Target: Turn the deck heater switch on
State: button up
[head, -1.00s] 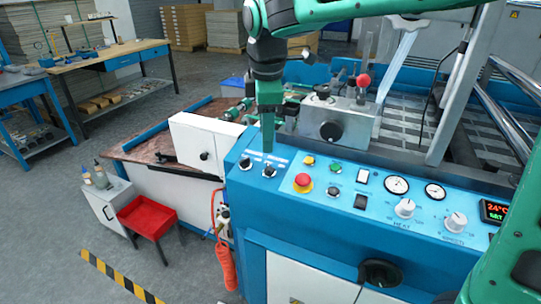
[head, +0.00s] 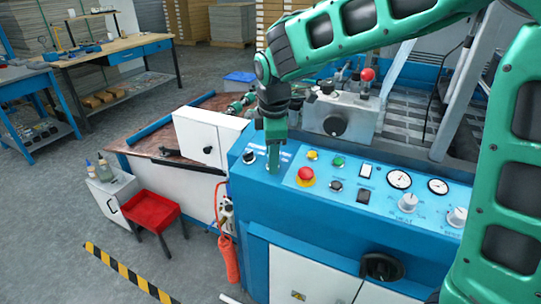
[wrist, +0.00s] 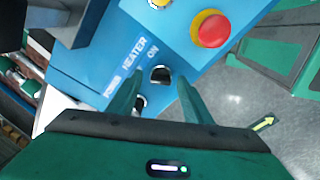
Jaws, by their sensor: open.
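The heater switch (wrist: 160,75) is a small dark knob on the blue control panel, beside the printed words HEATER and ON in the wrist view. My gripper (wrist: 159,78) is open, and its two green fingertips appear on either side of this knob; whether they touch it I cannot tell. A second knob (wrist: 140,102) is partly hidden beside the left finger. In the head view my gripper (head: 273,170) points down at the panel's left part and covers the right one of the two knobs there. The left knob (head: 249,157) stays visible.
A red emergency button (head: 305,177) sits just right of my gripper, with yellow (head: 313,155) and green (head: 338,162) buttons behind it. A white box (head: 210,140) stands left of the panel. Gauges (head: 399,179) and dials lie further right.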

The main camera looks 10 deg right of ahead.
jog(key=shift+c, duration=0.6)
jog(key=c, duration=0.9)
jog(key=shift+c, duration=0.2)
jog(key=m, duration=0.6)
jog(key=shift+r+t, duration=0.1)
jog(key=shift+t, duration=0.3)
jog(key=m, duration=0.6)
jog(key=shift+w+a+h, duration=0.1)
jog(key=shift+h, duration=0.2)
jog(key=o, duration=1.1)
jog(key=shift+c, duration=0.2)
